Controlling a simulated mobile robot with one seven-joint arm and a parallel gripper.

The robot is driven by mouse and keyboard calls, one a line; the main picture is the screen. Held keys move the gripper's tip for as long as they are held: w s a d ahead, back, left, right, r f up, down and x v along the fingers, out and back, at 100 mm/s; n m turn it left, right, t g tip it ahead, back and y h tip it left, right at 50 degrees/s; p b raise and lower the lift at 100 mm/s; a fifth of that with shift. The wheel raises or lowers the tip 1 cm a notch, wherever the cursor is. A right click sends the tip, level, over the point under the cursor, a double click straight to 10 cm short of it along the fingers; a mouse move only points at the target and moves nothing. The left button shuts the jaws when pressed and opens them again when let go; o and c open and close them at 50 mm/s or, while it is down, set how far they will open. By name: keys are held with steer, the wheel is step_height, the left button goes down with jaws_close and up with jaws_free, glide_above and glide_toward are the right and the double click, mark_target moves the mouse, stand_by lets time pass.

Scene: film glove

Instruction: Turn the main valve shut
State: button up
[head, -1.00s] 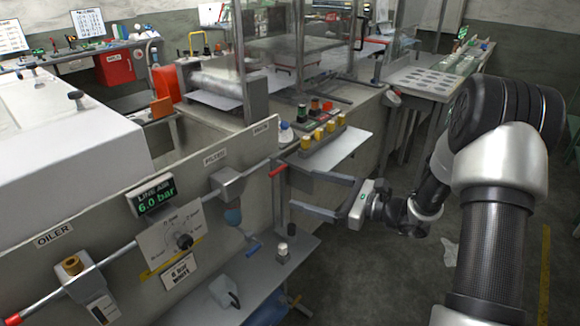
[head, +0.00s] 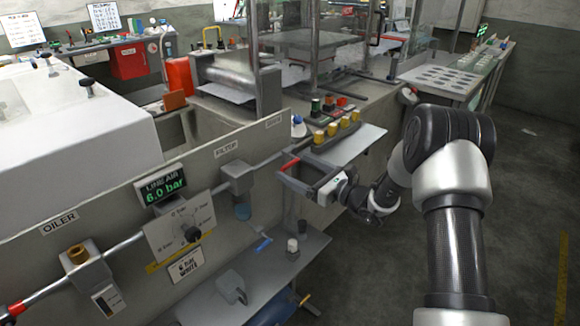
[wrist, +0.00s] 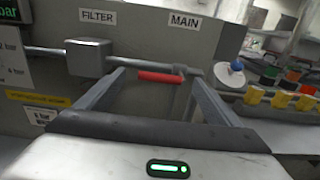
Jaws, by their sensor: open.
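The main valve's red lever (wrist: 160,77) lies roughly level along the pipe, below the MAIN label (wrist: 185,20) in the wrist view. In the head view the red lever (head: 289,164) shows at the right end of the panel, close to my fingers. My gripper (wrist: 157,76) is open and faces the panel, with one finger on each side of the lever in the picture. I cannot tell whether either finger touches it. The line air display (head: 163,186) reads 6.0 bar.
The filter block (wrist: 88,57) sits on the pipe left of the lever. A blue-and-white knob (wrist: 230,74) and several yellow buttons (wrist: 281,98) stand to the right. A lower shelf (head: 262,275) holds small items. The floor (head: 360,265) beside the panel is clear.

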mark_target(290, 163)
steer(key=shift+x, duration=1.75)
steer(key=c, duration=1.5)
